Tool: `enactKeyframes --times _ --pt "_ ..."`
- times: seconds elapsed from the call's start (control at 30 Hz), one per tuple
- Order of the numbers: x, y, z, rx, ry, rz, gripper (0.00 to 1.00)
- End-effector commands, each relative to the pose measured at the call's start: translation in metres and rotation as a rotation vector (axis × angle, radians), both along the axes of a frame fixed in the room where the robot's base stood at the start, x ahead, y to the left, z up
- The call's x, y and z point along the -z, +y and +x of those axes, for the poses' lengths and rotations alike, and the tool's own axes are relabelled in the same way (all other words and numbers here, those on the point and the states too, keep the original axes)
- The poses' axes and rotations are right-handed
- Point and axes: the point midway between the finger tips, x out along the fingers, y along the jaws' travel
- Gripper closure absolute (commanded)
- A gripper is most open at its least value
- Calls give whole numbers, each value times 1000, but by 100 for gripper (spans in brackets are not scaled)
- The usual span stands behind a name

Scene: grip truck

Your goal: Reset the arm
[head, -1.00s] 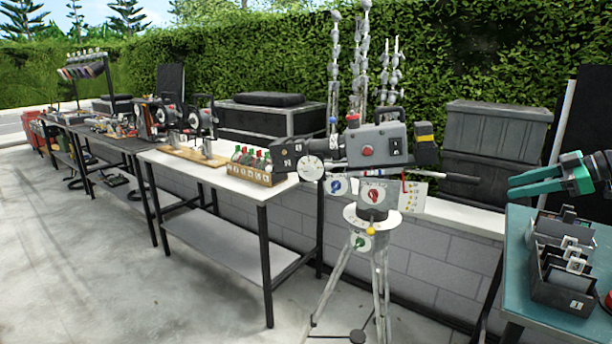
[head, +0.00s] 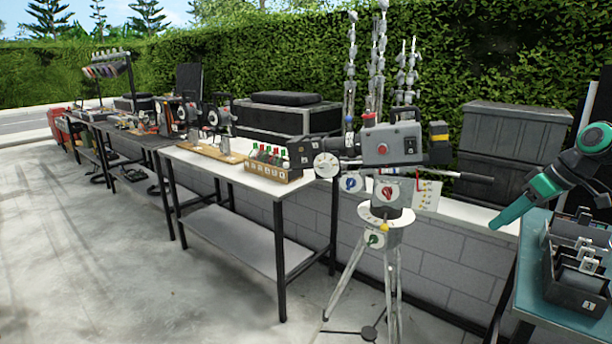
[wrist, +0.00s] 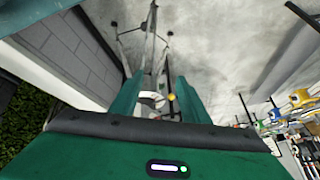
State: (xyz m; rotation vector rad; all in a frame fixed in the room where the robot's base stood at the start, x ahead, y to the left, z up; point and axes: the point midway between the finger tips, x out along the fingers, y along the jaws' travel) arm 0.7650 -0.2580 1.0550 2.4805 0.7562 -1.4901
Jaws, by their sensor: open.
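My gripper (head: 508,214) is green with a dark wrist. It hangs at the right of the head view, pointing down and to the left, beside the teal-topped table (head: 534,292). In the wrist view its two green fingers (wrist: 156,88) stand apart with nothing held between them. Beyond them, the tripod's legs and a pale round part (wrist: 151,99) show against the concrete floor. From the head, the fingers overlap and look like one.
A grey film camera (head: 390,145) stands on a tripod, its rear handle reaching toward my gripper. Black holders (head: 575,290) with cards sit on the teal table. A white table (head: 205,157) stands left. Concrete floor (head: 110,260) is open at front left.

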Motion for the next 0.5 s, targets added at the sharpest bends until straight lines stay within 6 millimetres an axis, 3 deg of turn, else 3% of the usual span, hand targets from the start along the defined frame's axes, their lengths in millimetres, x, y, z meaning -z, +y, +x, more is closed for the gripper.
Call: enactKeyframes --times 0.03,0.27,0.5 --pt "2 14 -15 47 48 -19 58" --pt "18 46 -95 325 240 -82 58" --pt "37 68 -200 628 388 -117 58"
